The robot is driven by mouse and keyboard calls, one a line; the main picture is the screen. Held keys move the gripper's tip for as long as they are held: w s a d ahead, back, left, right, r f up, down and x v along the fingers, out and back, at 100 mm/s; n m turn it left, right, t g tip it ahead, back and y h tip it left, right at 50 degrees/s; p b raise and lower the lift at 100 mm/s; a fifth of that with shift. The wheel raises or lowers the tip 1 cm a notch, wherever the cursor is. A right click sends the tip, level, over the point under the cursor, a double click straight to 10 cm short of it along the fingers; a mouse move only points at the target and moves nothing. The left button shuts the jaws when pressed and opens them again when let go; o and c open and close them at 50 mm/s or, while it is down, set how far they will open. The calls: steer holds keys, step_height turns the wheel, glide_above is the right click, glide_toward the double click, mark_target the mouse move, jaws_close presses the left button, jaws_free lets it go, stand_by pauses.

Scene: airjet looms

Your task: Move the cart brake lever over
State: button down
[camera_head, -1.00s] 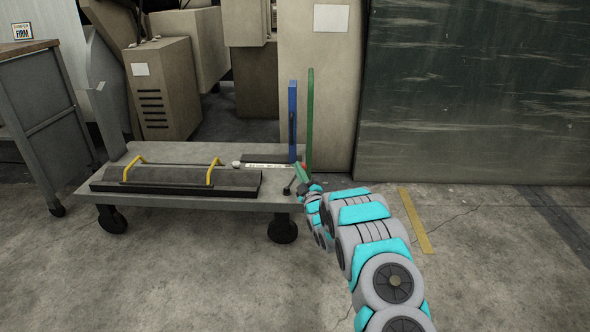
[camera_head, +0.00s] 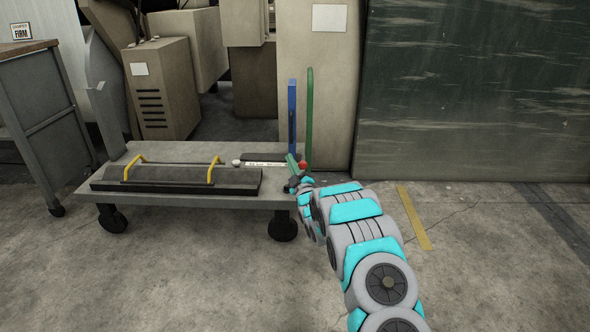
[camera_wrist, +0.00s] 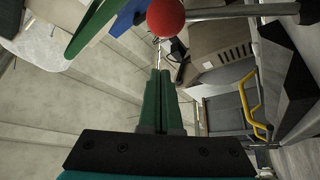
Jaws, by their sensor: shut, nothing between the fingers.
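The flat grey cart (camera_head: 200,200) stands left of centre in the head view. A red ball knob (camera_head: 302,164) shows at its right end, beside the green upright bar. In the wrist view the red knob (camera_wrist: 166,18) is large at the top, with a metal rod (camera_wrist: 245,11) running right from it; I take this for the brake lever. My gripper (camera_head: 291,158) is at the cart's right end, just left of the knob. Its green fingers (camera_wrist: 158,72) are together and empty, below the knob in the wrist picture. I cannot tell whether they touch it.
A blue upright (camera_head: 292,112) and a green bar (camera_head: 310,110) rise at the cart's right end. A dark slab with yellow handles (camera_head: 180,180) lies on the cart, with a white-marked strip (camera_head: 265,164). A grey workbench (camera_head: 45,110) stands left. The floor (camera_head: 480,250) right is clear.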

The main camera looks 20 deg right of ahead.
steer(key=v, duration=1)
steer(key=s+d+r+m+g+h+p, duration=0.2)
steer(key=s+r+m+g+h+p, duration=0.3)
steer(key=s+r+g, duration=0.55)
steer(key=s+a+r+m+g+y+p, duration=0.1)
steer(key=s+a+r+m+g+p, duration=0.1)
steer(key=s, duration=1.4)
steer(key=s+a+r+m+g+y+p, duration=0.1)
steer(key=s+a+g, duration=0.5)
steer(key=s, duration=1.1)
steer(key=s+a+r+m+g+y+p, duration=0.1)
steer(key=s+a+r+m+g+p, duration=0.2)
steer(key=s+r, duration=0.4)
steer(key=s+a+g+p, duration=0.1)
steer(key=s+a+g, duration=0.1)
steer(key=s, duration=0.7)
steer(key=shift+s, duration=0.3)
steer(key=c, duration=1.6)
jaws_free()
